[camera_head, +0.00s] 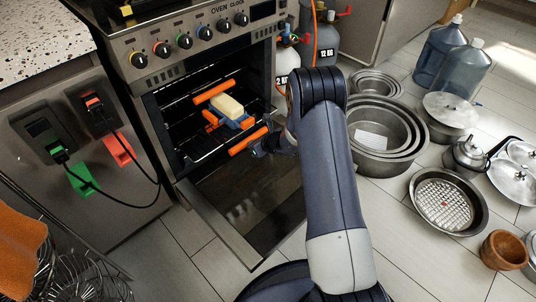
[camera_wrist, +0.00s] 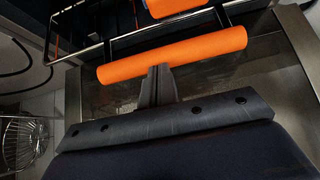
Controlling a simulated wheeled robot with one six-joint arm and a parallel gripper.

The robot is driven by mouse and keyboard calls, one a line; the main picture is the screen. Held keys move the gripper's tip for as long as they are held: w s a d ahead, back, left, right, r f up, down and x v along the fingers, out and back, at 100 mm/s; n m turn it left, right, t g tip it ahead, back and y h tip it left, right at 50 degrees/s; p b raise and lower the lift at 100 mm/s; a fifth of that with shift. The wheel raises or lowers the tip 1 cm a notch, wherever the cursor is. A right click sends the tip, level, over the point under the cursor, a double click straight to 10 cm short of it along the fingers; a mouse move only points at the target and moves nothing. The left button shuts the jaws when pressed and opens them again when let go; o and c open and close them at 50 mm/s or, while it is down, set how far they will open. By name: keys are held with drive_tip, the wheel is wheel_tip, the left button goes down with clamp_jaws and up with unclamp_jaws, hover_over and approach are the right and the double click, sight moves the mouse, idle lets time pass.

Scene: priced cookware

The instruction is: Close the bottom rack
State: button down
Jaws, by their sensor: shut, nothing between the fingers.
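The oven (camera_head: 205,160) stands with its door (camera_head: 250,200) lowered open. Inside, the bottom rack's orange handle (camera_head: 248,141) sits lowest and nearest the front, with the rack pulled part way out. It also fills the upper middle of the wrist view (camera_wrist: 172,55). My gripper (camera_head: 259,147) is shut and empty, right at the front of this handle, above the open door. In the wrist view its fingertips (camera_wrist: 159,70) reach the handle's lower edge; I cannot tell whether they touch. My arm hides part of the oven's right side.
A higher orange handle (camera_head: 213,91) and a pale block on a blue base (camera_head: 228,107) are above the bottom handle. Gas cylinders (camera_head: 319,40) stand right of the oven. Nested pans (camera_head: 380,132) lie on the floor to the right. Cables hang at the left.

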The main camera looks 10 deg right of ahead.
drive_tip(key=w+a+p, duration=0.1)
drive_tip(key=w+a, duration=0.2)
drive_tip(key=w, duration=0.2)
drive_tip(key=w+a+p, duration=0.2)
drive_tip(key=w+a, duration=0.2)
drive_tip(key=w, duration=0.1)
drive_tip(key=w+a+p, duration=0.2)
drive_tip(key=w+a, duration=0.1)
drive_tip(key=w, duration=0.2)
drive_tip(key=shift+w+a, duration=0.2)
drive_tip(key=shift+a, duration=0.05)
drive_tip(key=shift+d, duration=0.1)
